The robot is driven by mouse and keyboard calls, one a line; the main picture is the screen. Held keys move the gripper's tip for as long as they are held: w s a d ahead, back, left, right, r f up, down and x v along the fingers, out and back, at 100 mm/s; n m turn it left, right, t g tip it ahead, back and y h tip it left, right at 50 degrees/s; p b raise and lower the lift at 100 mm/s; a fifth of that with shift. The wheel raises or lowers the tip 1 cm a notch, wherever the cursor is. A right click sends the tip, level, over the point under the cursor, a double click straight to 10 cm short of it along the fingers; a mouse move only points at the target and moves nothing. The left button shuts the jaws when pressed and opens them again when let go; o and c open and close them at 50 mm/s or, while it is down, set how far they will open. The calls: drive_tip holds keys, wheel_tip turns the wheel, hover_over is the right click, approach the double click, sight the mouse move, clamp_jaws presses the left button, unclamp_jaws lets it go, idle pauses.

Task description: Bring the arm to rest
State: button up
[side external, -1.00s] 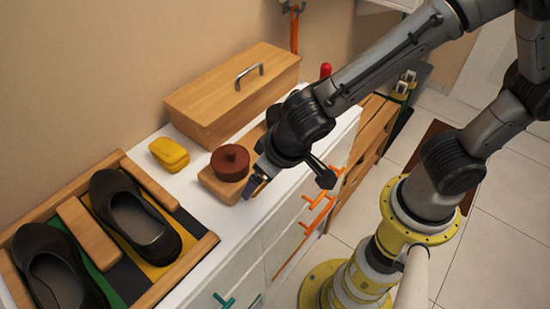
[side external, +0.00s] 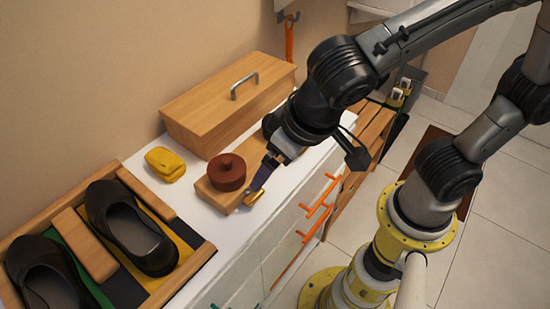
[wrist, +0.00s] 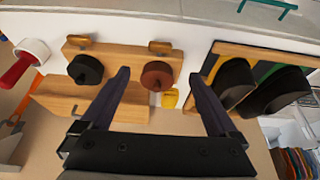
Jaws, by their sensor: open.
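My gripper (side external: 254,196) is open at the front edge of the wooden board (side external: 216,197) on the white cabinet top. In the wrist view, my gripper (wrist: 158,77) has its two dark fingers wide apart, with nothing held between them. A red-brown round tin (side external: 227,172) stands on the board, left of the fingers; it also shows between the fingers in the wrist view (wrist: 157,75). A small brass-coloured piece (side external: 256,197) shows at the board's front edge by the fingertips; I cannot tell whether they touch it.
A wooden box (side external: 212,108) with a metal handle stands behind the board. A yellow cloth-like item (side external: 166,163) lies left of it. Dark shoes (side external: 131,228) sit in a wooden tray further left. The wrist view shows a black tin (wrist: 86,69). Orange drawer handles (side external: 320,196) project in front.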

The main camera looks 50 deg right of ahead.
drive_tip(key=w+d+r+m, duration=0.1)
drive_tip(key=d+r+m, duration=0.2)
drive_tip(key=d, duration=0.5)
drive_tip(key=d+r+m, duration=0.2)
drive_tip(key=d+r, duration=0.1)
drive_tip(key=d, duration=0.4)
drive_tip(key=s+d+f+n+t, duration=0.1)
drive_tip(key=s+d+n, duration=0.3)
drive_tip(key=s, duration=0.4)
drive_tip(key=shift+s+f+n, duration=0.15)
drive_tip(key=shift+n, duration=0.25)
drive_tip(key=shift+d, duration=0.1)
